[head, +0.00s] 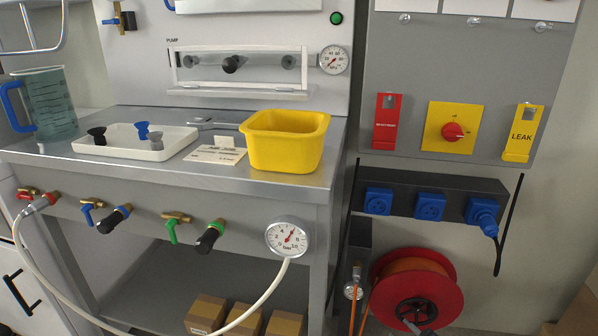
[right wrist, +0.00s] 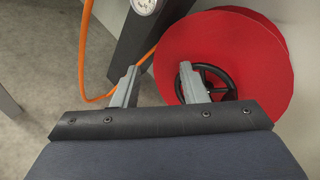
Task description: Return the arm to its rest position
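My right gripper (right wrist: 158,82) shows in the right wrist view with its two grey fingers apart and nothing between them. It is in front of the red hose reel (right wrist: 235,50), with the orange hose (right wrist: 84,50) to its left. I cannot tell how far the fingers are from the reel. In the head view the reel (head: 435,283) hangs low at the right. Only a small grey tip shows in front of it at the bottom edge, perhaps part of my right gripper. My left gripper is not in view.
The metal bench (head: 300,182) holds a yellow tub (head: 285,140), a white tray (head: 120,150) and a blue-handled jug (head: 50,105). Valves and a pressure gauge (head: 288,238) line its front. A white hose (head: 60,280) loops below. Blue sockets (head: 430,207) sit above the reel.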

